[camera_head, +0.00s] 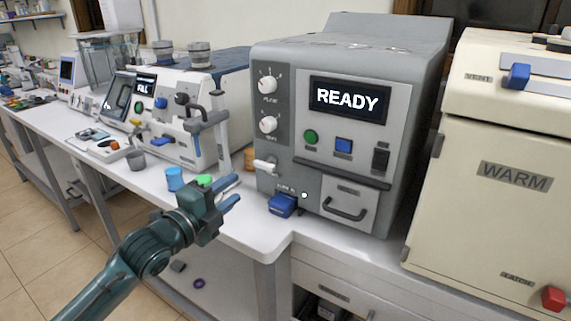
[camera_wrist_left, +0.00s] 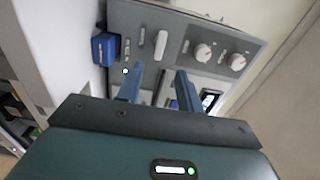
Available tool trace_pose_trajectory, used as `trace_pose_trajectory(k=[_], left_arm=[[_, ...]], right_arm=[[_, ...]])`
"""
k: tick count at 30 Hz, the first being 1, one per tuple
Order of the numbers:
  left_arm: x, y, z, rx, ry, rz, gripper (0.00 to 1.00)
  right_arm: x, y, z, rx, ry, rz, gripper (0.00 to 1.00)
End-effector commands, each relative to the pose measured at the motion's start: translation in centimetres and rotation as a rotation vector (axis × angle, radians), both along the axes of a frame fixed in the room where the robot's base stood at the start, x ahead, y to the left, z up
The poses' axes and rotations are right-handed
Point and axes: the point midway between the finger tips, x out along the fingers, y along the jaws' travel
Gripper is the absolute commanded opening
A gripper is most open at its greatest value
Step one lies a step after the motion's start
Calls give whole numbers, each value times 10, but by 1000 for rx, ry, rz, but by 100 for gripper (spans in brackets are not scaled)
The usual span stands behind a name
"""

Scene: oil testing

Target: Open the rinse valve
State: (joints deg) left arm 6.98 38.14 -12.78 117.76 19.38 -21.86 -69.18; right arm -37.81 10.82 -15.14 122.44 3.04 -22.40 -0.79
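The grey machine (camera_head: 420,75) shows READY on its screen. A white lever (camera_head: 265,165) sits on its lower left front, with a blue block-shaped handle (camera_head: 283,205) below it. The small lettering is too blurred to tell which one is the rinse valve. My left gripper (camera_head: 231,191) is open and empty, left of the blue handle and apart from both. In the left wrist view, the white lever (camera_wrist_left: 160,45) lies beyond the gap between my open fingers (camera_wrist_left: 160,72), and the blue handle (camera_wrist_left: 105,48) is left of them. My right gripper is out of view.
A white tester (camera_head: 165,110) is farther left. A cream cabinet marked WARM (camera_head: 480,215) stands right. The bench edge (camera_head: 262,250) runs below my gripper.

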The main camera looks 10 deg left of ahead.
Motion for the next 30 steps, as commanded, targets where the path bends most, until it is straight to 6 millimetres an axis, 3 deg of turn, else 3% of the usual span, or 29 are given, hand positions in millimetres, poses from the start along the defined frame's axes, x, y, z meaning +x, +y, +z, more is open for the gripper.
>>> trace_pose_trajectory(k=[5, 18, 24, 30], left_arm=[[21, -8, 3, -2, -2, 1, 36], [102, -38, 1, -3, 1, 0, 36], [118, -44, 0, -2, 2, -1, 36], [121, -45, 0, -1, 1, -1, 36]], right_arm=[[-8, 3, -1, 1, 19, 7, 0], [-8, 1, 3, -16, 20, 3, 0], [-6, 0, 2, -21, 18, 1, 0], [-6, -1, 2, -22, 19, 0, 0]])
